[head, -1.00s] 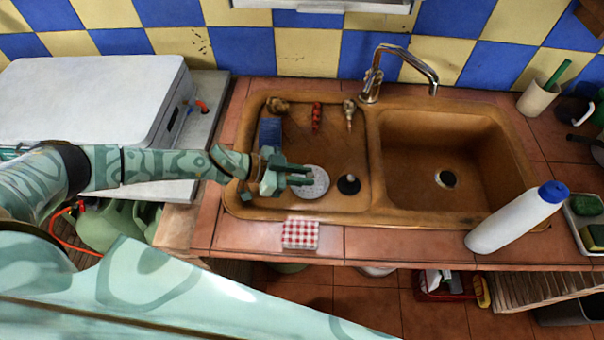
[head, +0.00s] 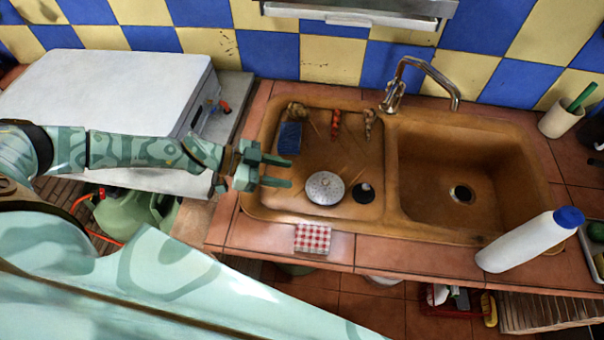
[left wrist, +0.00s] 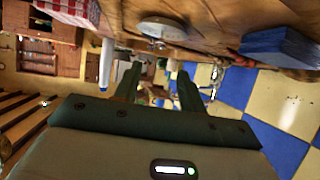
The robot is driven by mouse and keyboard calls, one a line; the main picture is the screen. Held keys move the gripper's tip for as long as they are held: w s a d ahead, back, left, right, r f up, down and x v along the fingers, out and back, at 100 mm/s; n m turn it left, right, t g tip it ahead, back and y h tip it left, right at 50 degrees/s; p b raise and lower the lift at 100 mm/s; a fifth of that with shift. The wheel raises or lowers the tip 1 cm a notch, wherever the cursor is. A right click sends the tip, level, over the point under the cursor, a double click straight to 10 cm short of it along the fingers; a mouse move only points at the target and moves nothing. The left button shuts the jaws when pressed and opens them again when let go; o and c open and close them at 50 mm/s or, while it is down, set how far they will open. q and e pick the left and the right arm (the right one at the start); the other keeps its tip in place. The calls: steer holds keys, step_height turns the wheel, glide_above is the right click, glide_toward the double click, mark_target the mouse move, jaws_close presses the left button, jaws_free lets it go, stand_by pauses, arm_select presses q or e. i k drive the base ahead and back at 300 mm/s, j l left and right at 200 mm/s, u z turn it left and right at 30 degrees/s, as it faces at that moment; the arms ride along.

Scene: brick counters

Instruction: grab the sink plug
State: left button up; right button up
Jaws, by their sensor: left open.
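In the head view, a small black round piece with an upright stub (head: 364,192) lies in the shallow left sink basin; it looks like the sink plug, but is too small to be sure. A pale speckled round disc (head: 325,188) lies just left of it and shows in the left wrist view (left wrist: 162,28). My left gripper (head: 290,172) is open and empty, above the basin's left part, left of the disc and apart from it. Its open fingers also show in the left wrist view (left wrist: 157,78). My right gripper is not in view.
The brown sink (head: 390,222) has a deep right bowl with a drain (head: 461,194). A blue sponge (head: 290,137) and small items lie at the left basin's back. A tap (head: 400,85) stands behind. A checked cloth (head: 313,238) and white bottle (head: 530,239) are in front.

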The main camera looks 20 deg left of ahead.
mark_target(364, 194)
steer(key=i+l+u, duration=0.15)
steer(key=l+u, duration=0.25)
steer(key=l, duration=0.2)
steer(key=i+l+u, duration=0.1)
steer(key=l+u, duration=0.3)
steer(key=l, duration=0.25)
steer(key=l+u, duration=0.4)
steer(key=l, duration=0.2)
